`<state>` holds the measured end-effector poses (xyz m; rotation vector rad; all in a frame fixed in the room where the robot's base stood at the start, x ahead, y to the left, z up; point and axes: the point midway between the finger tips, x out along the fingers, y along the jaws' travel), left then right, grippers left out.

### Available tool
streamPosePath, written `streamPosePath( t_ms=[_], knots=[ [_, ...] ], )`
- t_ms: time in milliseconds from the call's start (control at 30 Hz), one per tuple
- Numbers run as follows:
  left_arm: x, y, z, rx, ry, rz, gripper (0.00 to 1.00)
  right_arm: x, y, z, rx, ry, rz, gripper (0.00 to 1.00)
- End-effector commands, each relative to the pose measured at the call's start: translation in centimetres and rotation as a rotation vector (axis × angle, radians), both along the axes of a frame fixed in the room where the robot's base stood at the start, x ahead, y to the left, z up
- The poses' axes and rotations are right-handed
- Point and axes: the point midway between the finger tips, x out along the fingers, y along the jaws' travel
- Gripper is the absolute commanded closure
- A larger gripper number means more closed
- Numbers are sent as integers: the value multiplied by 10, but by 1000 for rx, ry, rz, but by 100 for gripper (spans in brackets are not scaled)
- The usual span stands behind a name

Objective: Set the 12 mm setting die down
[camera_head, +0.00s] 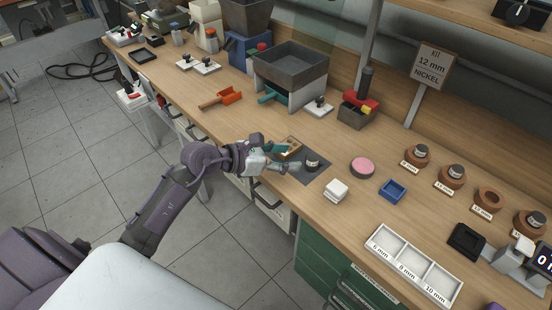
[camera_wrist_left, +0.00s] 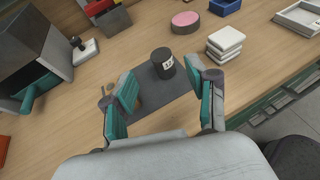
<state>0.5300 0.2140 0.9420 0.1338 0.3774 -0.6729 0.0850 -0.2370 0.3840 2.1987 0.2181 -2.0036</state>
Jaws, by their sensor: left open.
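The setting die (camera_head: 312,163), a short dark cylinder with a pale label, stands upright on the dark grey mat (camera_head: 318,176). In the left wrist view the die (camera_wrist_left: 163,63) stands on the mat (camera_wrist_left: 160,108), just beyond and between the fingertips. Its label is too small to read surely. My left gripper (camera_head: 284,159) is open, with teal finger pads apart and nothing between them; it also shows in the left wrist view (camera_wrist_left: 161,80). My right gripper is not seen.
A white stack (camera_head: 336,189), pink round pad (camera_head: 362,167) and blue tray (camera_head: 393,190) stand right of the mat. Several brown ring holders run along the right; one (camera_head: 488,200) is empty. A grey hopper (camera_head: 290,68) and orange scoop (camera_head: 222,97) are behind.

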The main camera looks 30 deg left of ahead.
Motion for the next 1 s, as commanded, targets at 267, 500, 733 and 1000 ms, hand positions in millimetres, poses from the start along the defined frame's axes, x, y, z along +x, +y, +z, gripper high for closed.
streamPosePath(
  t_ms=[267, 500, 733, 1000],
  knots=[
    [-22, 17, 11, 1, -1, 0, 42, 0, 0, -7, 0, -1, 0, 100],
    [-23, 18, 13, -2, 0, -1, 42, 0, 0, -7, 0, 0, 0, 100],
    [-23, 18, 13, -1, -1, -1, 42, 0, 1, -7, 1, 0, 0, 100],
    [-28, -12, 55, -358, -74, 44, 42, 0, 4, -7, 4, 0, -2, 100]
  ],
)
